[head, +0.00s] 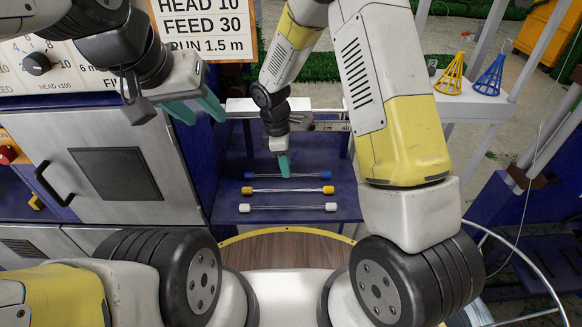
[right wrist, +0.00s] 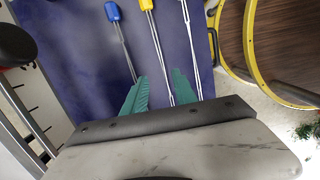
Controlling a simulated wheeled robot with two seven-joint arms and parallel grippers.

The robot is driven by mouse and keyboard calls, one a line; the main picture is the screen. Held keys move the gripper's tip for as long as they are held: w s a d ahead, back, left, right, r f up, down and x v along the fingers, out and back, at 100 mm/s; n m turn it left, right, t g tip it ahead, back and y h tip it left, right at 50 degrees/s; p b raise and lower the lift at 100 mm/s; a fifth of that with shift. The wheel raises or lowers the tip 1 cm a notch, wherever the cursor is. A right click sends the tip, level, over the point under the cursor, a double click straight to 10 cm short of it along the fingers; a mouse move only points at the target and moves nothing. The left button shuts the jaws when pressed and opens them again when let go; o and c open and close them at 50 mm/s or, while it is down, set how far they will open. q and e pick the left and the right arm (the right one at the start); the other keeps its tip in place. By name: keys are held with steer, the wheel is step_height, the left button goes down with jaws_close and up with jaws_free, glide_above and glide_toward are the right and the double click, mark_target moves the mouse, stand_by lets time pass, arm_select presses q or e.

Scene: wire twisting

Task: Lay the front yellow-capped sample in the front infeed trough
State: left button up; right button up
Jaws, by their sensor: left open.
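The yellow-capped sample (head: 288,190), a thin wire piece with yellow ends, lies on the blue shelf (head: 230,180) between a blue-capped sample (head: 300,175) and a white-capped sample (head: 288,208). My right gripper (head: 283,165) points down over the blue-capped and yellow-capped samples. In the right wrist view its fingers (right wrist: 158,92) are apart, with the yellow-capped sample (right wrist: 158,45) running between them, not gripped. Its far end is hidden behind the gripper. My left gripper (head: 197,106) is open and empty at the upper left. I cannot clearly identify the front infeed trough.
A grey cabinet door (head: 118,173) with a handle stands left of the shelf. A metal rail with a scale (head: 325,126) crosses behind the samples. A round wooden top with a yellow rim (head: 290,231) is in front. Yellow and blue cones (head: 489,77) stand at the right.

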mark_target(288, 189)
step_height(288, 189, down, 2)
steer(key=shift+a+n, duration=0.1)
steer(key=shift+n, duration=0.2)
steer(key=f, duration=0.7)
steer(key=shift+s+d+f, duration=0.15)
steer(key=shift+d+f, duration=0.05)
jaws_close()
